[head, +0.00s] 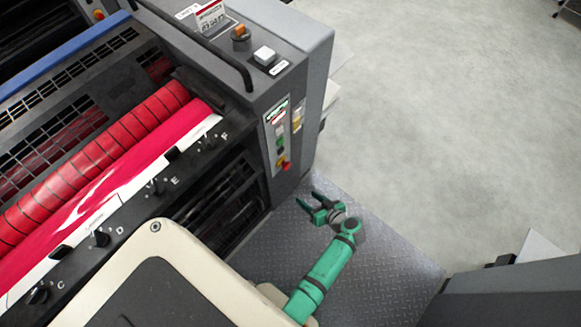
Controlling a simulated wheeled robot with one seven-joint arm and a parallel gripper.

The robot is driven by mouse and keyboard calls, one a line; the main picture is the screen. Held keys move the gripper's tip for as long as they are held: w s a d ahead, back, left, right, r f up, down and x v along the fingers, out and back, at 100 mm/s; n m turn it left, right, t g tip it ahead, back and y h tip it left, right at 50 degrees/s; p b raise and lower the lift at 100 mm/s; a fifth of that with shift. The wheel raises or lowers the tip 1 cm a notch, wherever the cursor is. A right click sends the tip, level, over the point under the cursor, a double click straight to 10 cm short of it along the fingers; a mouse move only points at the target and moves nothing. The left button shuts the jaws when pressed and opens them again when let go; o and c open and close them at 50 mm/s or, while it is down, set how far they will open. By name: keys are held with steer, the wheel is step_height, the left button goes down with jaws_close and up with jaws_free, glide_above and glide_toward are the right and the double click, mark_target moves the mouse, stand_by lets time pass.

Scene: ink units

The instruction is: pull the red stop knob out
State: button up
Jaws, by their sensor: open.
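The red stop knob (287,166) sits at the lower end of a narrow control panel (278,135) on the end face of the grey printing unit. It is small in the head view, and I cannot tell whether it is pushed in or out. My gripper (309,207) is green, open and empty. It is below and slightly right of the knob in the picture, apart from it, over the metal step plate. Its fingers point up and left toward the unit.
The printing unit (312,60) with red rollers (100,155) fills the left. Black knobs (102,238) line its front rail. A diamond-patterned metal plate (375,260) lies under my arm. A dark grey block (520,295) stands at lower right. Concrete floor (450,110) is open at right.

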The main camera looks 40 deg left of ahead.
mark_target(289, 166)
steer(key=w+a+r+n+g+y, duration=0.3)
steer(key=w+a+r+n, duration=0.1)
steer(key=w+r, duration=0.25)
steer(key=x, duration=1)
steer(key=shift+s+a+r, duration=0.15)
steer(key=shift+s+r, duration=0.25)
